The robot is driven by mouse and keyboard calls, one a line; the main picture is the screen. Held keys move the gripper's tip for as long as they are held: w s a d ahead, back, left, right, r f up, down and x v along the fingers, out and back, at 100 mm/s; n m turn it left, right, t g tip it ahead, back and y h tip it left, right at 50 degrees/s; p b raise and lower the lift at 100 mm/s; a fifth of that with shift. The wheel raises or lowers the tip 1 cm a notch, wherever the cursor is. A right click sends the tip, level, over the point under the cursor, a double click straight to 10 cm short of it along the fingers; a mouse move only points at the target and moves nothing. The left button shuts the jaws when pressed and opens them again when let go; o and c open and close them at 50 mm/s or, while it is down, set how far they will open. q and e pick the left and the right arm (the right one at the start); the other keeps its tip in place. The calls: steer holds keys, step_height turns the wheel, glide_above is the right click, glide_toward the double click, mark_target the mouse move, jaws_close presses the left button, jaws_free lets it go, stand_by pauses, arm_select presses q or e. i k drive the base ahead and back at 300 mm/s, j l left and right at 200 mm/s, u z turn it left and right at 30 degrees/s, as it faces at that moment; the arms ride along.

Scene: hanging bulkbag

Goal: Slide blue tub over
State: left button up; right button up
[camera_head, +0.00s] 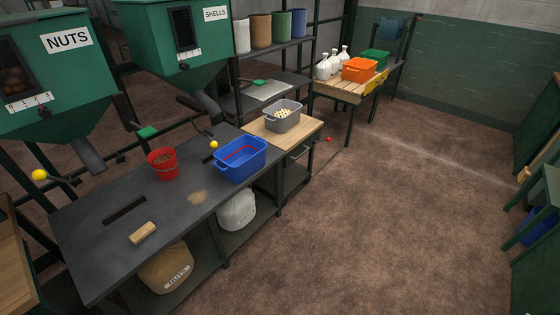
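The blue tub (241,174) stands upright near the right end of the dark workbench (105,250), close to its front edge. A red line shows along its inner wall, and it looks empty. Its right end is near the wooden-topped stand (301,138), which holds a grey tub (284,124) of pale pieces. The bench's two hoppers are labelled NUTS (60,75) and SHELLS (185,40). The SHELLS chute (205,106) ends behind the blue tub, up and to the left of it. Neither of my grippers shows.
A wooden block (143,233) and a slot (124,210) lie further left. Yellow-knobbed levers (213,145) stick out by the chutes. Sacks (166,268) sit below. Open floor (390,230) lies right.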

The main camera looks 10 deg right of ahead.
mark_target(243, 156)
steer(key=u, duration=0.35)
steer(key=i+l+u, duration=0.35)
steer(key=l, duration=0.3)
steer(key=l+u, duration=0.2)
steer(key=l, duration=0.15)
steer(key=i+l+u, duration=0.15)
steer(key=l, duration=0.25)
steer(key=i+l+u, duration=0.2)
steer(key=l, duration=0.6)
